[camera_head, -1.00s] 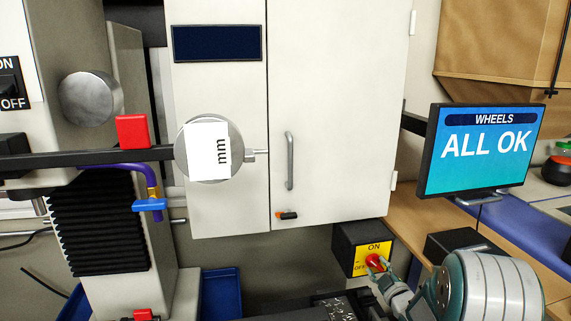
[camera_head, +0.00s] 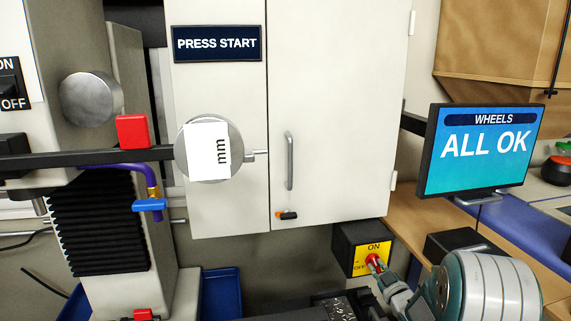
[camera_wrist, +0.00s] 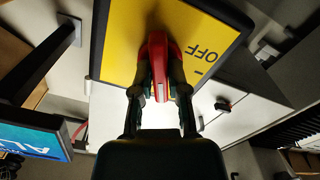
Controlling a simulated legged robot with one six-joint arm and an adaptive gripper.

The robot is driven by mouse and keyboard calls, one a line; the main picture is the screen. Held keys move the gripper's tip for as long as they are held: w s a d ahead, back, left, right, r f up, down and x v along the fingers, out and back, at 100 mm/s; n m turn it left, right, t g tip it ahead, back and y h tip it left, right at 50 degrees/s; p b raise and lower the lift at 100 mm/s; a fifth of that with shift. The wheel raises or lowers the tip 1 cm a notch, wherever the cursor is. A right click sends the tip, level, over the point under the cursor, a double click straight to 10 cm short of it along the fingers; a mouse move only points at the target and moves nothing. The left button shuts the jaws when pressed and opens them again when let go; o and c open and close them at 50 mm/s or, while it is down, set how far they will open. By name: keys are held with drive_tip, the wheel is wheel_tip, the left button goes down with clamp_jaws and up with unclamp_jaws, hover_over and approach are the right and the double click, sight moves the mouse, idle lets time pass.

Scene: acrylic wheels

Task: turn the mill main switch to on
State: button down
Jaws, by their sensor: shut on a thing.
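The mill main switch is a red rotary knob (camera_wrist: 158,68) on a yellow plate (camera_head: 360,261) marked ON at the top and OFF at the lower left. The plate sits on a black box (camera_head: 345,240) below the white cabinet. My gripper (camera_head: 376,265) reaches the knob from the lower right. In the wrist view my gripper (camera_wrist: 160,85) has its two fingers closed on either side of the red knob. In the head view the fingers partly hide the knob. The display (camera_head: 217,43) on the cabinet reads PRESS START.
A monitor (camera_head: 480,150) reading WHEELS ALL OK stands at the right. The white cabinet door with its handle (camera_head: 289,161) is above the switch. A wooden bench is behind my arm.

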drive_tip(key=shift+f+m, duration=0.1)
drive_tip(key=shift+m, duration=0.4)
drive_tip(key=m, duration=0.4)
drive_tip(key=shift+a, duration=0.1)
drive_tip(key=c, duration=0.5)
unclamp_jaws()
drive_tip(key=shift+s, duration=0.45)
drive_tip(key=s, duration=0.2)
drive_tip(key=s+d, duration=0.1)
drive_tip(key=s, duration=0.3)
drive_tip(key=shift+d, duration=0.25)
